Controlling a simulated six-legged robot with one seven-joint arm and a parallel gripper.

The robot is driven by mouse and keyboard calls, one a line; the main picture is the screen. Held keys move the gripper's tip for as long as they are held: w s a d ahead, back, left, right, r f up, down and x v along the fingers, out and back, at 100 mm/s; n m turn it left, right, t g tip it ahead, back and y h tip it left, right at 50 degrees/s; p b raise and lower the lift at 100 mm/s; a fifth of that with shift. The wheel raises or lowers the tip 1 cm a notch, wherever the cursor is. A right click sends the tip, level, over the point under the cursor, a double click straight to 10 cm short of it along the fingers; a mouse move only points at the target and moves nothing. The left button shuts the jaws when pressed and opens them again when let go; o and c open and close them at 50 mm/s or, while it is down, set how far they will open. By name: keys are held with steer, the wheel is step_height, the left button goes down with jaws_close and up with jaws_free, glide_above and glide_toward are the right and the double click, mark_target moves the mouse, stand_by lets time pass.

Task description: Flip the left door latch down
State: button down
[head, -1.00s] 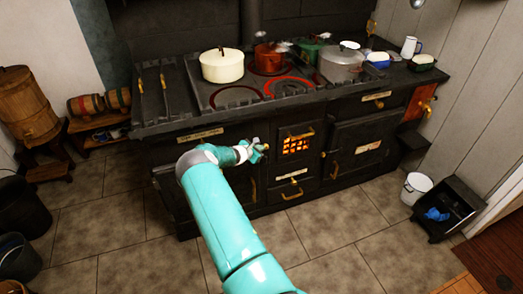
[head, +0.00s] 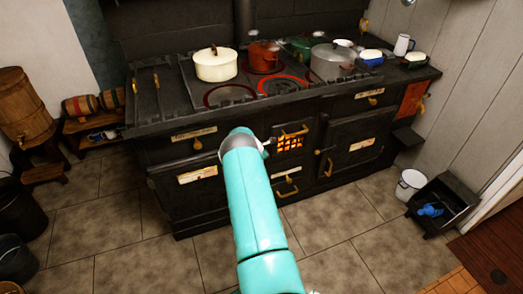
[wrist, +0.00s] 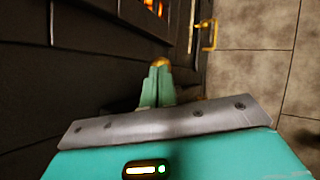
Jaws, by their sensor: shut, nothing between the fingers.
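The black stove's left door (head: 185,190), with a pale label, shows to the left of my arm in the head view. My arm covers its right edge, and I cannot make out its latch there. My gripper is hidden behind the arm in that view. In the wrist view my gripper (wrist: 157,84) has its green fingers together, close along the dark stove front. A rounded brass piece (wrist: 161,62) shows at the fingertips. I cannot tell whether it is the latch or whether the fingers touch it.
The glowing firebox grate (head: 290,143) is just right of my arm. A brass drawer handle (head: 287,191) sits below it and sticks out. Pots, including a cream pot (head: 216,66), stand on the stove top. A white bucket (head: 410,184) stands right. Tiled floor before the stove is clear.

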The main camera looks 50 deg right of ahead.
steer(key=shift+s+d+f, duration=0.3)
steer(key=shift+f, duration=0.3)
steer(key=shift+s+f, duration=0.1)
steer(key=shift+s, duration=0.05)
stand_by(0.3)
